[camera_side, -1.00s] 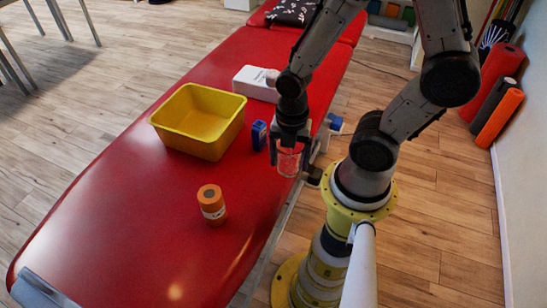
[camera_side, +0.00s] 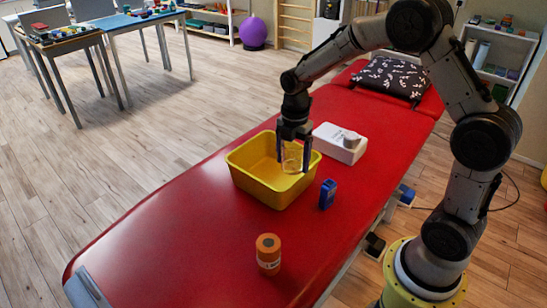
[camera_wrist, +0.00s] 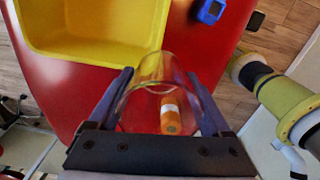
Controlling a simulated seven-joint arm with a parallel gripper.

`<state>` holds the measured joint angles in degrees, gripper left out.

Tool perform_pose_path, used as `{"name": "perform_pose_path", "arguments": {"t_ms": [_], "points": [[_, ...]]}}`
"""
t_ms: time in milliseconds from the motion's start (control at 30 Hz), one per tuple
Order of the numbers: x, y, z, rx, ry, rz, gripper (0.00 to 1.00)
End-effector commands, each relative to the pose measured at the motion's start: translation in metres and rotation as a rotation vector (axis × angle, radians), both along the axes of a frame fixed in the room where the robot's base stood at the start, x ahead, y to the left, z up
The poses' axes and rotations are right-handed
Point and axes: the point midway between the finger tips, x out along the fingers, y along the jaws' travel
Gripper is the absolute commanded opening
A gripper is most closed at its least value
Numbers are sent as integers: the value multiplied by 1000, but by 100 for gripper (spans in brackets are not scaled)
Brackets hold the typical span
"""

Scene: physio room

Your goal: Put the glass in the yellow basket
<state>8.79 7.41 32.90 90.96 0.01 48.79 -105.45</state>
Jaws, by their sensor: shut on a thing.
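The clear glass (camera_side: 292,160) is held between the two fingers of my gripper (camera_side: 294,152), which is shut on it. In the side view the glass overlaps the right part of the yellow basket (camera_side: 252,187), near its rim. In the wrist view my gripper (camera_wrist: 158,82) holds the glass (camera_wrist: 150,92) with its far end overlapping a corner of the basket (camera_wrist: 95,58). I cannot tell whether the glass is fully over the basket's inside. The basket looks empty and stands on the red treatment table (camera_side: 190,215).
A blue item (camera_side: 327,194) stands just right of the basket. A white box (camera_side: 340,145) lies behind it. An orange bottle (camera_side: 268,255) stands nearer the front and shows through the glass in the wrist view. A dark patterned pillow (camera_side: 392,78) lies at the far end.

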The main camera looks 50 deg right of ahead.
Motion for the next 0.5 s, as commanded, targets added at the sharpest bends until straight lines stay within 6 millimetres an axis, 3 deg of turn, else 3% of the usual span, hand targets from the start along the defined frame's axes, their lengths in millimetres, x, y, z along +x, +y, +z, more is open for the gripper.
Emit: {"name": "perform_pose_path", "arguments": {"t_ms": [100,233,400,500], "points": [[38,-21,-9,0,0,-29,8],[67,-42,-24,0,1,-58,8],[86,-63,-48,0,0,-92,8],[84,-70,-64,0,0,-106,8]]}}
